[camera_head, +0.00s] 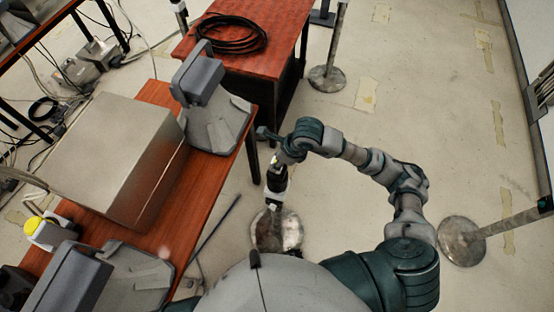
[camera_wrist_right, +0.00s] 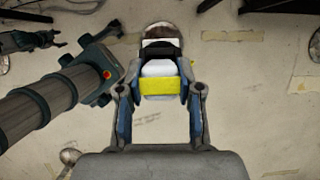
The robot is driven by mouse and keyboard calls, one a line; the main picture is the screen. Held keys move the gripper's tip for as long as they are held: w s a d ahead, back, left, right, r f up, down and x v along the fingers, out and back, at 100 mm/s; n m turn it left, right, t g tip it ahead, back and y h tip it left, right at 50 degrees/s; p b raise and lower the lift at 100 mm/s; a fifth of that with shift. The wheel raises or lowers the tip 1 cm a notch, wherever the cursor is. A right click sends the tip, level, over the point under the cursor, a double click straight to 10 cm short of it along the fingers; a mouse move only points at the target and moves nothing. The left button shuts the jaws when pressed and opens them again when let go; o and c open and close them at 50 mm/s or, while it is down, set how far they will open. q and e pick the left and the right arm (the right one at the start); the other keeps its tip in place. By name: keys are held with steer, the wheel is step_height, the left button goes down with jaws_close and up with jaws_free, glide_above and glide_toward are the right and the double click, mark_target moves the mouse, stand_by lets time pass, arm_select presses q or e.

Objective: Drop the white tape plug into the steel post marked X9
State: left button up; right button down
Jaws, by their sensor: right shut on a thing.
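My right gripper (camera_head: 276,168) points down from its raised arm, over a steel post with a round base (camera_head: 277,231). In the right wrist view, my right gripper (camera_wrist_right: 161,92) is shut on the white tape plug (camera_wrist_right: 158,68), which has a yellow band (camera_wrist_right: 162,86). Beyond the plug a black part and a white patch show in line with the round base (camera_wrist_right: 163,29). I cannot tell whether plug and post touch. No X9 mark is readable. A dark claw-like shape (camera_wrist_right: 28,41) at the left of the wrist view may be my left gripper; its fingers are unclear.
A red-brown desk (camera_head: 195,190) with a grey box (camera_head: 115,160) and grey devices stands left of the post. A red cabinet (camera_head: 265,45) with a coiled black cable (camera_head: 232,35) stands behind. Other posts have round bases (camera_head: 327,78) (camera_head: 461,241). Floor at right is mostly clear.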

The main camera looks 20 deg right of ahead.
steer(key=shift+f+b, duration=0.75)
steer(key=shift+f, duration=0.05)
steer(key=c, duration=1)
jaws_free()
steer(key=shift+c, duration=0.2)
steer(key=shift+r, duration=0.1)
steer(key=shift+p+v, duration=1.65)
steer(key=shift+v, duration=1.3)
steer(key=shift+p+v, duration=1.15)
steer(key=shift+v, duration=1.35)
